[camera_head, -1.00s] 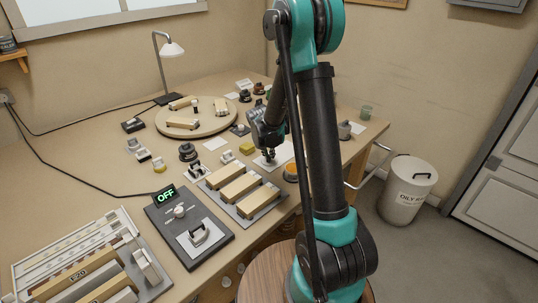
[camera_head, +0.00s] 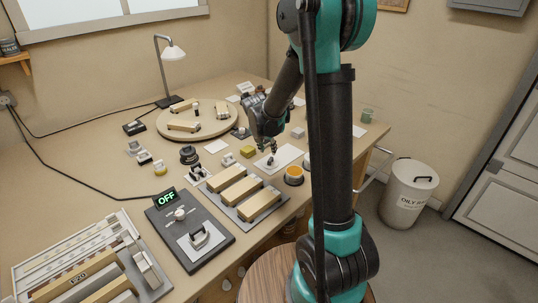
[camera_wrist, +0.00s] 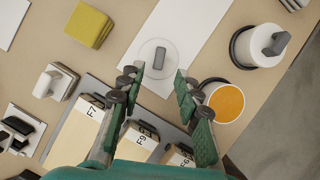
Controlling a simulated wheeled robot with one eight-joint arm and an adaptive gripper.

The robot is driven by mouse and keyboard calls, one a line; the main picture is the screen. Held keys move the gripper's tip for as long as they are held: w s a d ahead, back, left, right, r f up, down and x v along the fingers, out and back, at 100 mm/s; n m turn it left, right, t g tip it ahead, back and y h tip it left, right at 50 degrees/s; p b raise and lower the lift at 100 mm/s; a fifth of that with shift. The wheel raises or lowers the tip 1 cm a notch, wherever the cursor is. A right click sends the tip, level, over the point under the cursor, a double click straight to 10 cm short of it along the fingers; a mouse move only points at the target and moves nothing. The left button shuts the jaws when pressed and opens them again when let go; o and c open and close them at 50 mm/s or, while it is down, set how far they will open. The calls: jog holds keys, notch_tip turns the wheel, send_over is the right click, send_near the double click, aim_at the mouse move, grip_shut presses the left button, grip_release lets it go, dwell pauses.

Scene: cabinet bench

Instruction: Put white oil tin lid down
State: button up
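The white lid (camera_wrist: 148,45) with a dark grey knob lies flat on a white sheet (camera_wrist: 190,25) in the wrist view. In the head view only its dark knob (camera_head: 270,160) shows clearly, on the pale sheet (camera_head: 289,154). My gripper (camera_wrist: 160,82) is open and empty, its fingers wide apart, with the lid showing beyond and between the fingertips. In the head view my gripper (camera_head: 273,148) hangs just above the lid, apart from it. An open tin with orange contents (camera_wrist: 222,101) stands right of the fingers; it also shows in the head view (camera_head: 293,174).
A lidded white tin (camera_wrist: 258,48) stands beyond the open tin. A yellow block (camera_wrist: 90,24) lies left of the sheet. Labelled wooden blocks (camera_head: 239,190) on a grey rack are close to the fingers. A round board (camera_head: 166,124) and lamp (camera_head: 172,51) stand farther back.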

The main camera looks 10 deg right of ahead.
jog(key=v, duration=0.5)
jog(key=s+d+f+m, duration=0.1)
jog(key=s+d+m, duration=0.1)
jog(key=s+m, duration=0.6)
jog(key=s+d+f+m+y, duration=0.1)
jog(key=s+d+f+m, duration=0.1)
jog(key=s+m, duration=0.7)
jog(key=s+d+f+m+y, duration=0.1)
jog(key=s+d+m, duration=0.1)
jog(key=s+m, duration=0.7)
jog(key=m, duration=0.3)
jog(key=shift+d+f+m, duration=0.3)
